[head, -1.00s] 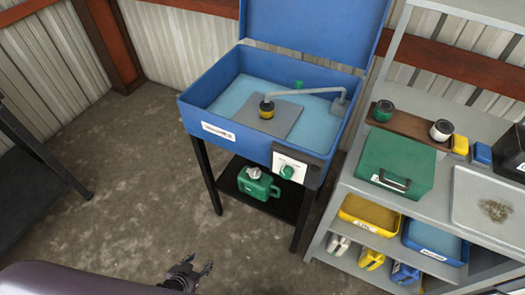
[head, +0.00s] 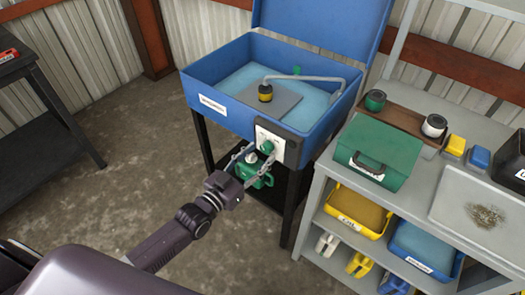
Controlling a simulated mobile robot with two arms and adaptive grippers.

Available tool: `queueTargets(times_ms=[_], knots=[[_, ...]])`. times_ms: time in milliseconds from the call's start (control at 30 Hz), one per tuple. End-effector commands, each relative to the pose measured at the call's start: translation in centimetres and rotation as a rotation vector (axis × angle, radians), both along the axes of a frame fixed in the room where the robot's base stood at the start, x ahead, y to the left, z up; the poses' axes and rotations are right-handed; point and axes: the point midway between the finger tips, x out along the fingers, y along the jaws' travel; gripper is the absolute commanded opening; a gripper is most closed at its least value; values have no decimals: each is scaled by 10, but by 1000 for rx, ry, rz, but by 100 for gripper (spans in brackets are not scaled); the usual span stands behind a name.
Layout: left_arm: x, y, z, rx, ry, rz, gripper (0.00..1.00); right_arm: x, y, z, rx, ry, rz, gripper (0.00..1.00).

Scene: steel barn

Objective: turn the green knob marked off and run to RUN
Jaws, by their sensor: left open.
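The green knob (head: 267,147) sits on a white plate (head: 263,134) on a dark box at the front right of the blue parts washer (head: 235,118). The plate's markings are too small to read, so I cannot tell the knob's setting. My left gripper (head: 261,153) is open. Its two fingers reach up toward the knob, one to the left and one to the lower right in the picture. I cannot tell whether they touch it. My right gripper is not in view.
A green jug (head: 256,179) stands on the washer's lower shelf, partly behind my fingers. A grey shelf unit (head: 324,172) with a green toolbox (head: 378,145) and bins stands close on the right. A dark bench (head: 40,140) is at the left. Concrete floor lies open between.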

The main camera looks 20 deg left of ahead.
Motion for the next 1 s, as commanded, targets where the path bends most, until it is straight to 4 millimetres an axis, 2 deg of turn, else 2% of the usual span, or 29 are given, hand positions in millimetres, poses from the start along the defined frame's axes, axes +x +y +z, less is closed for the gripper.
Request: queueTargets(times_ms=[200,500,900,1000], knots=[[19,-7,-1,0,1,0,46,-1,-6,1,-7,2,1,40],[22,-8,-1,0,1,0,46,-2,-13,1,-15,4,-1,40],[22,-8,-1,1,2,0,4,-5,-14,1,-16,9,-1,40],[21,-8,-1,3,1,0,4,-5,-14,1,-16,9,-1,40]])
